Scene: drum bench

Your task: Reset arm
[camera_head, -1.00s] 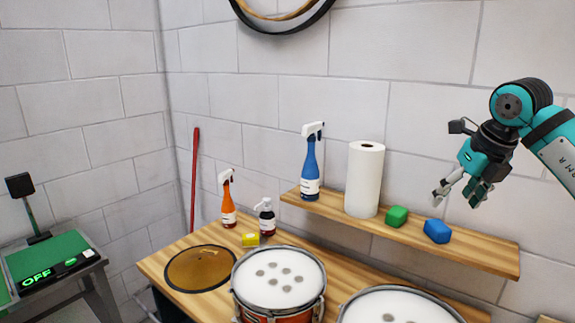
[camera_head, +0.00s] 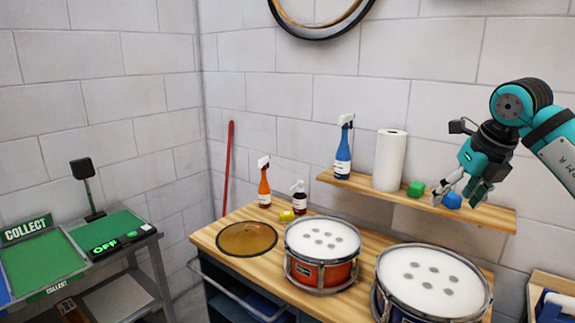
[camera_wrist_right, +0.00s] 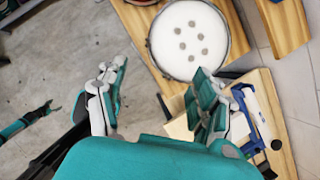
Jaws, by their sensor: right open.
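My right gripper (camera_head: 459,197) is in the right part of the head view, at the end of a teal and black arm coming in from the right edge. Its fingers are apart and nothing is between them. In the head view it overlaps the wall shelf and partly covers the blue block (camera_head: 452,201). In the right wrist view, the two fingers (camera_wrist_right: 160,95) are spread wide, with bare floor and a drum edge seen between and beyond them. A dark and teal arm part of mine shows at the left of that view. My left gripper is not in the head view.
Below, the bench (camera_head: 215,230) carries a red drum (camera_head: 322,272), a blue drum (camera_head: 425,300) and a cymbal (camera_head: 247,239). An open wooden box (camera_head: 537,284) stands at right.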

